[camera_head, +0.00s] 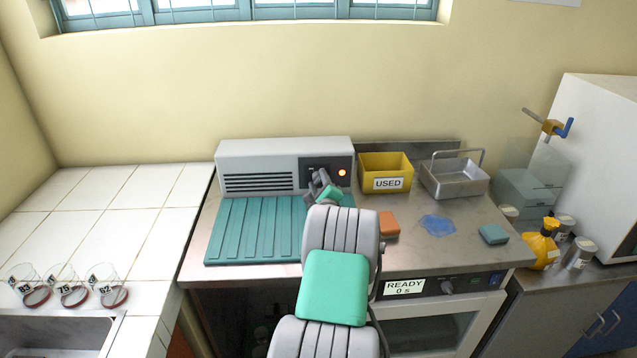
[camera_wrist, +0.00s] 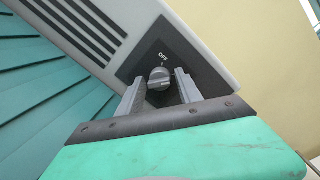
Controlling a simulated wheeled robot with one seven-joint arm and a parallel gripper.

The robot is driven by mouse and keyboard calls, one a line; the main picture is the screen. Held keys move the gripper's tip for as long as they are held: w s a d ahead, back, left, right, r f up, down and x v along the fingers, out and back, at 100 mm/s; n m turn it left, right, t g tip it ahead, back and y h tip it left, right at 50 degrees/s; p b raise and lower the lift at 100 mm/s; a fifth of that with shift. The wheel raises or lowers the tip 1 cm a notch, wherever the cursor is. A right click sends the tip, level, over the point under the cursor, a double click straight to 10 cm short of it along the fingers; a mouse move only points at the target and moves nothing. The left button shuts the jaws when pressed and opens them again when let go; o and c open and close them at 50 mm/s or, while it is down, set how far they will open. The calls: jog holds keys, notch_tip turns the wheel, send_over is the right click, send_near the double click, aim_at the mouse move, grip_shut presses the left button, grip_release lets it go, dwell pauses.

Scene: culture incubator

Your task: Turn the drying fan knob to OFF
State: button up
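The drying fan (camera_head: 262,168) is a grey box with dark vent slots at the back of the counter. Its black panel carries a lit orange lamp (camera_head: 342,172). The round grey knob (camera_wrist: 159,78) shows in the wrist view, just below the printed OFF label (camera_wrist: 166,57); its exact pointer direction is too small to tell. My gripper (camera_head: 319,180) is at the panel and hides the knob in the head view. In the wrist view my gripper (camera_wrist: 158,84) is open, one finger on each side of the knob, with visible gaps.
A ribbed teal drying mat (camera_head: 250,230) lies before the fan. A yellow USED bin (camera_head: 386,168) and a metal basket (camera_head: 456,178) stand to the right. An orange block (camera_head: 389,224) and a blue cloth (camera_head: 438,225) lie on the counter. White tiles at left are mostly clear.

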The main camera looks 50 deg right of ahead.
grip_shut()
jog(key=shift+n+b, duration=0.3)
jog(key=shift+b, duration=0.15)
jog(key=n+b, duration=0.3)
jog(key=shift+f+n+g, duration=0.1)
jog(key=shift+n+g, duration=0.2)
jog(key=n+b, duration=0.3)
jog(key=b, duration=0.1)
jog(key=shift+w+n, duration=0.1)
jog(key=shift+n, duration=0.2)
jog(key=n+b, duration=0.3)
jog(key=shift+n+g+b, duration=0.3)
jog(key=shift+b, duration=0.05)
jog(key=shift+n+b, duration=0.8)
jog(key=shift+r, duration=0.25)
